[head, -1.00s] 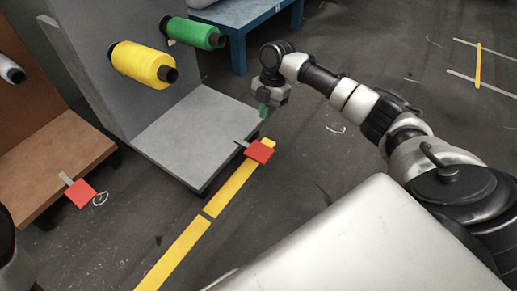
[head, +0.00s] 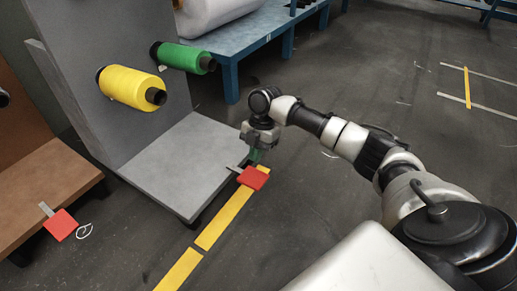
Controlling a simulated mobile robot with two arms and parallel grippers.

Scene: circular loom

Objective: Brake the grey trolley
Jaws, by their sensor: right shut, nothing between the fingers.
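The grey trolley (head: 180,165) stands left of centre in the head view, with an upright panel and a flat deck. Its red brake pedal (head: 253,178) sticks out on a grey lever at the deck's right edge, over the yellow floor line. My right gripper (head: 256,156) points down just above and behind the red pedal, shut and empty. Its green fingertips are close to the pedal's lever; I cannot tell whether they touch. My left gripper is not in view.
Yellow (head: 130,88) and green (head: 186,58) spools project from the grey panel. A brown trolley (head: 50,190) with its own red pedal (head: 61,225) stands at left. A blue table (head: 245,35) is behind. Floor at right is open.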

